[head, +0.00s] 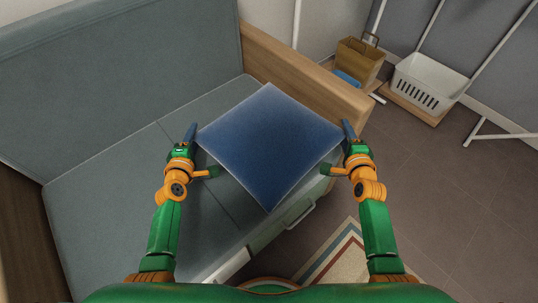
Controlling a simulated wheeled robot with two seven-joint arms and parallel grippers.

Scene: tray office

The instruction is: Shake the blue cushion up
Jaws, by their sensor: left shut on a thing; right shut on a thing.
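The blue cushion (270,145) shows as a flat diamond in the middle of the head view, between my two grippers. It is held up over the sofa seat and front edge. My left gripper (199,141) is shut on the cushion's left corner. My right gripper (340,140) is shut on its right corner. One corner points away toward the sofa's wooden end, and the opposite corner points toward me. The cushion's underside is hidden.
The grey-blue sofa (100,160) has a wooden armrest (310,75) just beyond the cushion. A striped rug (340,255) lies in front. The floor at right is clear.

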